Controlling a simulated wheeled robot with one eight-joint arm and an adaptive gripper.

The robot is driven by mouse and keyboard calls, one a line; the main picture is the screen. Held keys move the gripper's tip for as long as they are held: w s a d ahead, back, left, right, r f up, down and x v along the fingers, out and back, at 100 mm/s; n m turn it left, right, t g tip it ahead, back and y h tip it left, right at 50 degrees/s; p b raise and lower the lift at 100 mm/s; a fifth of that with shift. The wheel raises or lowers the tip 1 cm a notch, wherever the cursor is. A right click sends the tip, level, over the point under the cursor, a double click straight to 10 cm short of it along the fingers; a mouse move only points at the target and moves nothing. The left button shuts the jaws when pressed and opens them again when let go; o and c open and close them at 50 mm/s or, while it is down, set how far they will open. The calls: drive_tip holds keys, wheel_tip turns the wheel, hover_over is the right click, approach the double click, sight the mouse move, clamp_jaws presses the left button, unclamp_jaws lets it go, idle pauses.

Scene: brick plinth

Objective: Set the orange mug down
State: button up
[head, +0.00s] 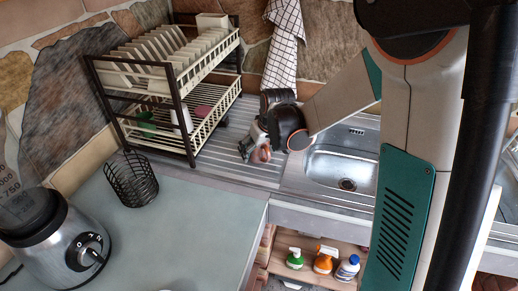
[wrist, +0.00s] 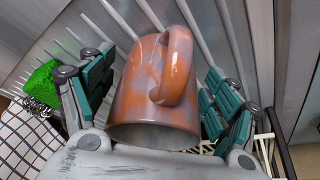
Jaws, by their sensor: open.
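The orange mug (wrist: 150,105), mottled with grey, lies between the fingers of my gripper (wrist: 162,75) in the wrist view, its handle facing the camera. The green-padded fingers stand apart, one on each side of the mug. In the head view the mug (head: 261,154) is a small pinkish-orange shape at my gripper (head: 252,143), over the ribbed metal drainboard (head: 235,165) left of the sink. The fingers partly hide it there. I cannot tell whether its base rests fully on the ribs.
A two-tier dish rack (head: 188,145) with plates stands just left of the gripper. The sink basin (head: 342,168) is to the right. A checked towel (head: 284,40) hangs behind. A black wire basket (head: 131,180) and a blender (head: 60,245) stand on the counter (head: 205,225), otherwise mostly clear.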

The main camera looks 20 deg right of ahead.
drive_tip(key=p+v, duration=0.4)
drive_tip(key=v, duration=0.8)
drive_tip(key=shift+s+r, duration=0.1)
drive_tip(key=shift+r, duration=0.1)
drive_tip(key=s+r+m+t, duration=0.1)
drive_tip(key=s+r, duration=0.2)
drive_tip(key=s, duration=0.7)
drive_tip(key=s+r+m+t, duration=0.1)
drive_tip(key=s+r, duration=0.3)
drive_tip(key=s, duration=0.7)
drive_tip(key=shift+s+a+t+h, duration=0.15)
drive_tip(key=shift+a+t+h, duration=0.25)
drive_tip(key=shift+a, duration=0.05)
